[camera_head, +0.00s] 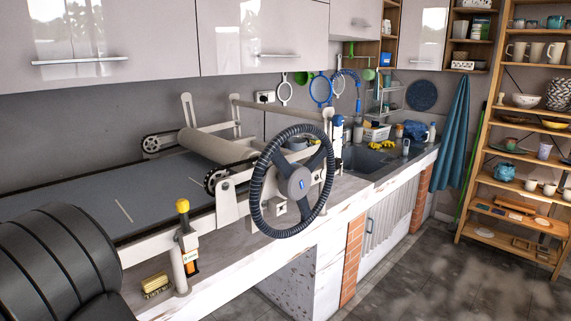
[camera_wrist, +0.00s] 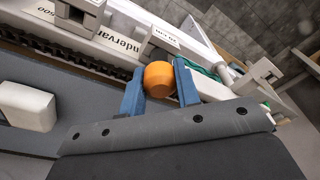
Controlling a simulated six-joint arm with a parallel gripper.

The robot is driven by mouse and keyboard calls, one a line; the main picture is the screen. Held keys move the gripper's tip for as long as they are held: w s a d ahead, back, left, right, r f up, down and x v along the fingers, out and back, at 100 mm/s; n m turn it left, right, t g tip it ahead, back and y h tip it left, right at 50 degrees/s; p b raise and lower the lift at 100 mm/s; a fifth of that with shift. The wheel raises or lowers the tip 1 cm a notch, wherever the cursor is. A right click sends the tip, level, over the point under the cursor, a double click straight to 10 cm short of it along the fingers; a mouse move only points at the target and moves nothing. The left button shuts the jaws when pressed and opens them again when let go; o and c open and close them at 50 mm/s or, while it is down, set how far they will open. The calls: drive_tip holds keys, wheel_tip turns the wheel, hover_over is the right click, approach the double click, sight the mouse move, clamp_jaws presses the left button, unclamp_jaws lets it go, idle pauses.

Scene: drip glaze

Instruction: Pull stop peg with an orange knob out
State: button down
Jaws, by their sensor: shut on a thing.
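In the wrist view the orange knob (camera_wrist: 158,79) of the stop peg sits between the two blue fingers of my gripper (camera_wrist: 160,85). The fingers press on it from both sides, so my gripper is shut on it. The peg's shaft below the knob is hidden. The knob is beside a white lettered rail (camera_wrist: 110,35). In the head view neither my gripper nor the held knob can be made out. A yellow knob (camera_head: 183,206) on an upright white post shows there, with no fingers around it.
A slab roller with a dark grey bed (camera_head: 140,190), a white roller (camera_head: 215,147) and a large black handwheel (camera_head: 293,181) stands on the counter. A sink (camera_head: 368,160) and wooden shelves (camera_head: 520,130) are further right.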

drive_tip(key=shift+r, duration=1.15)
idle(0.7)
drive_tip(key=shift+r, duration=1.35)
drive_tip(key=shift+r, duration=1.5)
